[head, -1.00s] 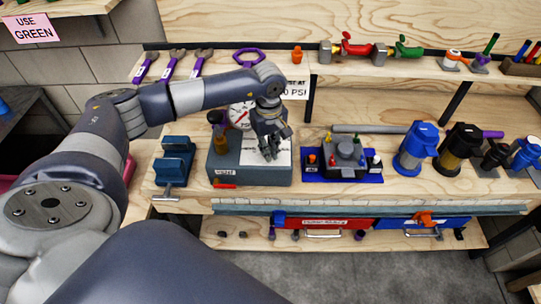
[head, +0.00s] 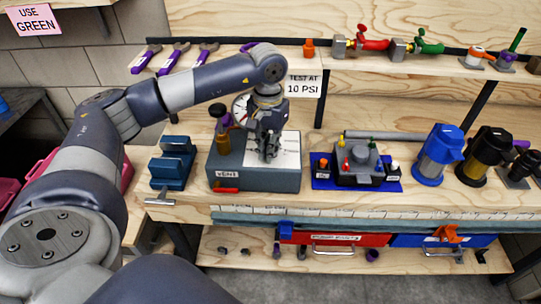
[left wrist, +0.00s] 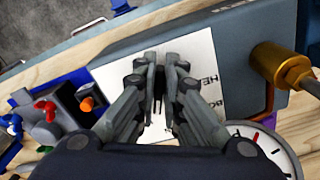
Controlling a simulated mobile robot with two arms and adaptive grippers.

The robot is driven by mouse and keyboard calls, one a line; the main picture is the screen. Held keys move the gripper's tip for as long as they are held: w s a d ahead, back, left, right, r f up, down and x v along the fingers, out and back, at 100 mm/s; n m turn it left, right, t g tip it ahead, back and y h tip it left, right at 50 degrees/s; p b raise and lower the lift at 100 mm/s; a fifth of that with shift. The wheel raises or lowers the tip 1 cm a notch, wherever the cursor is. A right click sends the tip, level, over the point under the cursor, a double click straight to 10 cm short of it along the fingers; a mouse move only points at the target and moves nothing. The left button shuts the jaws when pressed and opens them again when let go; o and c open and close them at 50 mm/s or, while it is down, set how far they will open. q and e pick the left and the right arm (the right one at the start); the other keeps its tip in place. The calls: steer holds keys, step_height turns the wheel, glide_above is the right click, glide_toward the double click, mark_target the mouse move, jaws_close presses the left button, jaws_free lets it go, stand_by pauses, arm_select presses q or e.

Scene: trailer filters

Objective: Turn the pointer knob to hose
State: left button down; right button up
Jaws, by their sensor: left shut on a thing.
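A grey test box (head: 255,180) labelled VENT stands on the bench in the head view. A white printed card (head: 289,147) lies on its top. The card also shows in the left wrist view (left wrist: 112,78), with its lettering partly covered. My left gripper (head: 268,156) points down over the card, its fingers close together. In the left wrist view my left gripper (left wrist: 159,66) is shut on the pointer knob (left wrist: 158,86), of which only a dark sliver shows between the fingers. The knob's pointing direction is hidden. My right gripper is out of view.
A pressure gauge (left wrist: 262,150) and a brass fitting (left wrist: 280,66) stand close to the gripper. A blue tray (head: 322,183) with a small grey device is to the right. A blue vise (head: 172,163) is to the left. Blue and black filter housings stand further right.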

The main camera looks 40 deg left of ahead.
arm_select(q)
steer(key=shift+a+m+b, duration=0.3)
steer(key=shift+m+b, duration=0.55)
steer(key=shift+m, duration=0.55)
steer(key=c, duration=1.7)
jaws_free()
